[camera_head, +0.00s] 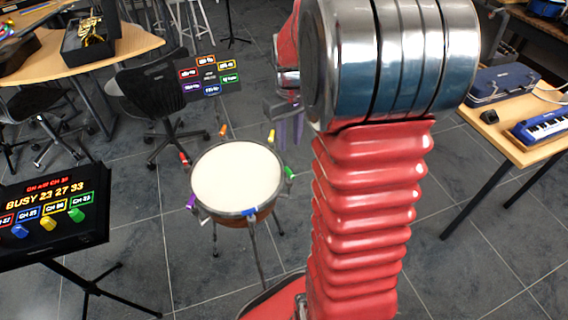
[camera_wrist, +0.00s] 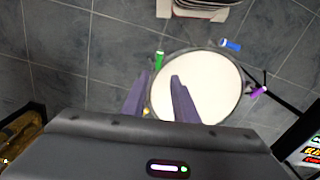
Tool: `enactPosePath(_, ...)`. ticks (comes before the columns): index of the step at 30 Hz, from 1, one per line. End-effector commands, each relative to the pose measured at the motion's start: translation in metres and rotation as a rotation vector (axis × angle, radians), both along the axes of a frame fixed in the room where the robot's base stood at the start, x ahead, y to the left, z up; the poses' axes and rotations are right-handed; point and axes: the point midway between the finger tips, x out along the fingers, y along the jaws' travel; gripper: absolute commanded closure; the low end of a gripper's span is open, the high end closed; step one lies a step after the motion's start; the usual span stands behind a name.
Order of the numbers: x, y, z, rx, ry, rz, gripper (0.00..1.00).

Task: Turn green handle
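A kettle drum with a pale round head (camera_head: 236,178) stands on the floor, with coloured handles around its rim. The green handle (camera_head: 290,173) is on the drum's right side in the head view. In the wrist view the green handle (camera_wrist: 159,60) sticks up at the upper left of the drum (camera_wrist: 205,85). My gripper (camera_wrist: 159,76) has two purple fingers, apart and with nothing between them. In the picture the green handle appears just beyond the gap between the fingertips. In the head view my gripper (camera_head: 290,132) hangs above and behind the green handle, partly hidden by my arm.
Other rim handles are orange (camera_head: 222,130), yellow (camera_head: 270,136), red (camera_head: 183,157), purple (camera_head: 191,202) and blue (camera_head: 250,212). A display panel with coloured knobs (camera_head: 50,215) stands at left; a sign (camera_head: 210,75) is behind the drum. A table with a keyboard (camera_head: 543,125) is at right.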

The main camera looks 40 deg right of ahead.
Motion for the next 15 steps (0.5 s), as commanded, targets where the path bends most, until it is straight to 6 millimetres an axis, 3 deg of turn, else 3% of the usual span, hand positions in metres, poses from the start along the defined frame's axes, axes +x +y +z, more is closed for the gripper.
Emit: enactPosePath(15, 0.0006, -0.0025, -0.0064, 0.003, 0.006, 0.001, 0.74)
